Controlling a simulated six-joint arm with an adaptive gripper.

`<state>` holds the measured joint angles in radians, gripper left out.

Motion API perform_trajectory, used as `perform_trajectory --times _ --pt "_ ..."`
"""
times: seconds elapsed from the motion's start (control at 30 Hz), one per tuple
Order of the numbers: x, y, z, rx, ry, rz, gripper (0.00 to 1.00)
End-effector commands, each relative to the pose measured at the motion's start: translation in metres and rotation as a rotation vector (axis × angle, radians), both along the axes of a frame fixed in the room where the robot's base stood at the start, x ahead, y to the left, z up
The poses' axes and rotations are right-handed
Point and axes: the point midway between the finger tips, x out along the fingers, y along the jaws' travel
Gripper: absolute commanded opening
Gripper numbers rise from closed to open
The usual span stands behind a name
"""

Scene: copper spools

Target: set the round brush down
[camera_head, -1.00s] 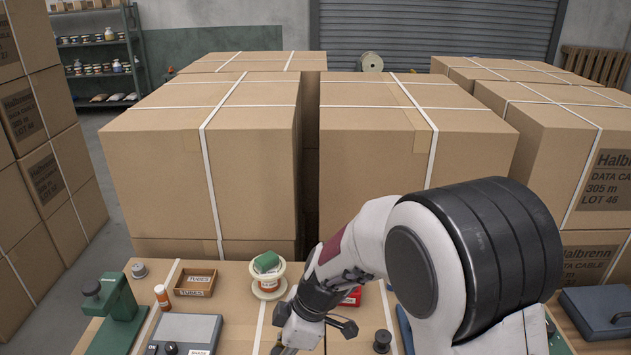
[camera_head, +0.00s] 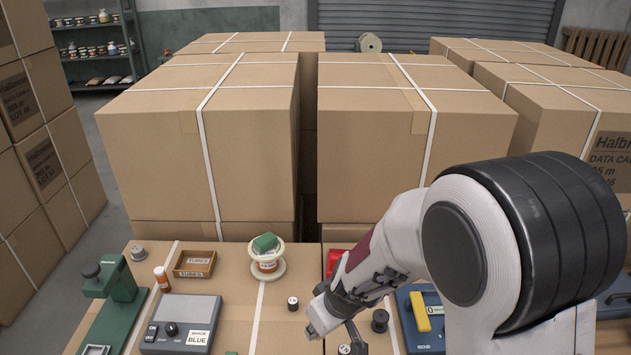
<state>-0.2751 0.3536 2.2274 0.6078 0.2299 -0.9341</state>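Nearby are a small can (camera_head: 292,303), dark spool (camera_head: 380,320), red box (camera_head: 335,262), blue case (camera_head: 407,309) with a yellow part, grey control box (camera_head: 181,310), tubes tray (camera_head: 195,264) and green press (camera_head: 118,280). Large cartons stand behind.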

Motion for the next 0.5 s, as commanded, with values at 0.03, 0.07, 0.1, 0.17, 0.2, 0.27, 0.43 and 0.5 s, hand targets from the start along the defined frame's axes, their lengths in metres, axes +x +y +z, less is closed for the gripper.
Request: perform_trajectory --times 0.03,0.07,0.1,0.17,0.2,0.27,0.43,0.5 --pt "0.001 -0.004 0.001 0.000 -0.001 -0.024 0.00" --pt "0.002 -0.006 0.001 0.000 -0.003 -0.041 0.00" --pt "0.003 -0.008 0.001 -0.001 -0.002 -0.058 0.00" --pt "0.004 -0.012 0.002 -0.001 -0.001 -0.083 0.00" --pt "0.004 -0.014 0.002 -0.001 -0.002 -0.100 0.00" --pt "0.005 -0.018 0.003 0.000 -0.001 -0.126 0.00" --pt "0.008 -0.029 0.005 0.000 -0.002 -0.193 0.00" --pt "0.009 -0.033 0.006 0.000 -0.002 -0.220 0.00"
